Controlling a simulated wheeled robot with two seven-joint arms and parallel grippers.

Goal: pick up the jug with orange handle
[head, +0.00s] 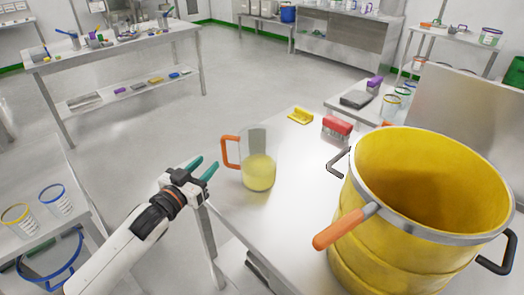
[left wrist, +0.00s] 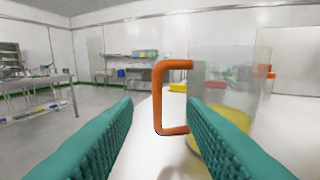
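The clear jug (head: 259,160) with an orange handle (head: 229,152) stands upright on the steel table, with yellow contents in its lower part. Its handle points left, toward my left gripper. My left gripper (head: 204,169) is open, with teal fingers short of the handle and apart from it. In the left wrist view the orange handle (left wrist: 160,97) shows between the two fingers (left wrist: 160,125), and the jug body (left wrist: 225,85) is partly behind the right finger. My right gripper is not in view.
A large yellow pot (head: 375,245) with black side handles stands right of the jug; an orange-handled tool (head: 340,228) lies at its rim. A yellow scraper (head: 300,115) and a red brush (head: 337,126) lie behind the jug. Bare tabletop (head: 290,215) lies between jug and pot.

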